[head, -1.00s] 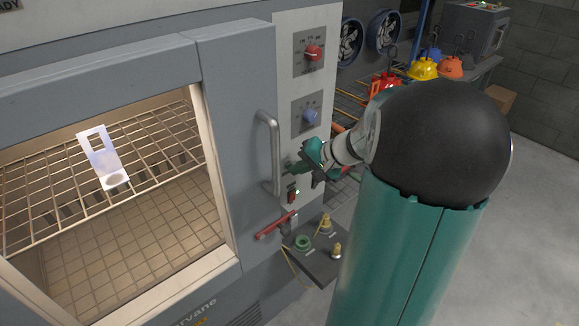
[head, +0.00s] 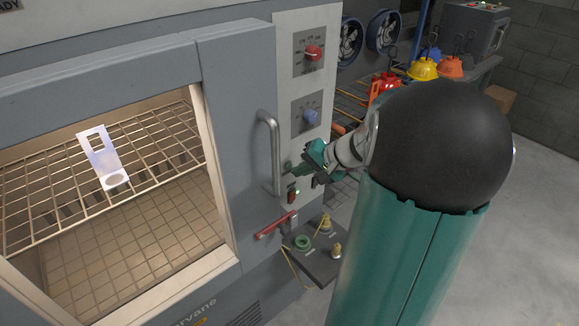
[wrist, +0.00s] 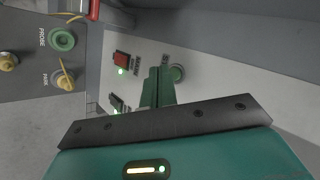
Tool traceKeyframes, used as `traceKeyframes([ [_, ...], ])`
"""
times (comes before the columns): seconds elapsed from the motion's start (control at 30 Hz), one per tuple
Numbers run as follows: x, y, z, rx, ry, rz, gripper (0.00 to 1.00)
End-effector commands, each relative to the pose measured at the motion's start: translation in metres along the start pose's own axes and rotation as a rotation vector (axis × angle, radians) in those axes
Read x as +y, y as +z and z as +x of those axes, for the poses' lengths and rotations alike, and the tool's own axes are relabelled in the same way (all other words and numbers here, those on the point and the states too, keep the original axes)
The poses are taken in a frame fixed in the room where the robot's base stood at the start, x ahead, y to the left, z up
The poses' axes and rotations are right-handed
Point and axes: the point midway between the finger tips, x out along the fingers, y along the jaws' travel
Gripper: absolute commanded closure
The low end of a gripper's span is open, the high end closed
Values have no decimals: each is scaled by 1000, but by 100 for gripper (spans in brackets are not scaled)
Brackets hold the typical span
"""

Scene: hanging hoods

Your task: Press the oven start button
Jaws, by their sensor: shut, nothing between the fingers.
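The oven (head: 225,90) has a light control panel (head: 327,22) along its right side. My gripper (head: 291,169) reaches that panel low down, right beside the door handle. In the wrist view my gripper (wrist: 160,75) is shut, its green fingers together and empty. A round green button (wrist: 177,73) sits on the panel just right of the fingertips, with a label partly hidden by the fingers. Whether the fingertips touch the button or panel I cannot tell. In the head view my gripper hides the button.
A red switch (wrist: 121,58) and a green-lit switch (wrist: 117,103) lie left of the fingers. The handle (head: 269,150) and a red lever (head: 275,224) stick out nearby. A small shelf with sockets (head: 317,262) juts out below.

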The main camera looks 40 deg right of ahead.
Motion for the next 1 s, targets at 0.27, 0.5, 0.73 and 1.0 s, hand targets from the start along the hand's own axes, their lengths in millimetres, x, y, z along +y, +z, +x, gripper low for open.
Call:
traceKeyframes([
  [0.27, 1, 1, -1, -1, -1, 0, 100],
  [0.5, 6, 6, -8, 0, 1, 0, 100],
  [0.73, 17, 17, -23, 0, 1, 0, 100],
  [1.0, 27, 26, -36, -1, 0, -1, 100],
])
